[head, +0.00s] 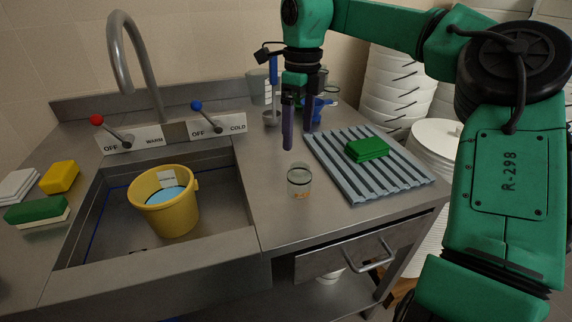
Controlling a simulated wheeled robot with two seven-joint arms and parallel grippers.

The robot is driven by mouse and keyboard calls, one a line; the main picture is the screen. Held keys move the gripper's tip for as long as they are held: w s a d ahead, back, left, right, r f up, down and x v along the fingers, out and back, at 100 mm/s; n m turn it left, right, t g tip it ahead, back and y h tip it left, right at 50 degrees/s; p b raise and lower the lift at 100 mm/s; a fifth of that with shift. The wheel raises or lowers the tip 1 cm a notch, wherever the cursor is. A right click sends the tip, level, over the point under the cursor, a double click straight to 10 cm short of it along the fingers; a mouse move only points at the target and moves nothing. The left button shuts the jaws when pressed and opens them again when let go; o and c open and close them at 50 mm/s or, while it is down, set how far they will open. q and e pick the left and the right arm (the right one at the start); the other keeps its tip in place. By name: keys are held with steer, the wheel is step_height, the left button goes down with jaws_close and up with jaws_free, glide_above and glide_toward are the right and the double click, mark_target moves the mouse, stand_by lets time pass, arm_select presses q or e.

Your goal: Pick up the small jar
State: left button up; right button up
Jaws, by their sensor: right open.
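The small jar (299,181) is a clear glass with a little orange marking near its base. It stands upright on the steel counter, between the sink and the ridged drainboard. My right gripper (298,140) points down above and behind the jar, with its two dark fingers apart and nothing between them. The fingertips are clear of the jar. My left gripper is not in the head view.
A ridged drainboard (345,176) holds a green sponge (367,149) right of the jar. A yellow bucket (166,203) with water sits in the sink (225,208). Glassware and a blue-handled ladle (272,117) stand behind. Counter in front of the jar is clear.

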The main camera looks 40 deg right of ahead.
mark_target(300, 172)
steer(key=f, duration=0.2)
steer(key=s+f, duration=0.1)
steer(key=f, duration=0.4)
steer(key=shift+s+a+f, duration=0.15)
steer(key=shift+s+a, duration=0.05)
steer(key=shift+s, duration=0.05)
steer(key=f, duration=0.2)
steer(key=f+p, duration=0.1)
steer(key=f, duration=0.2)
steer(key=shift+w+d+f, duration=0.15)
steer(key=shift+d+f, duration=0.05)
steer(key=shift+f, duration=0.6)
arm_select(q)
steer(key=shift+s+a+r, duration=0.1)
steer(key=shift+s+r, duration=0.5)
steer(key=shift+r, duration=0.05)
arm_select(e)
steer(key=shift+w, duration=0.1)
steer(key=c, duration=1.4)
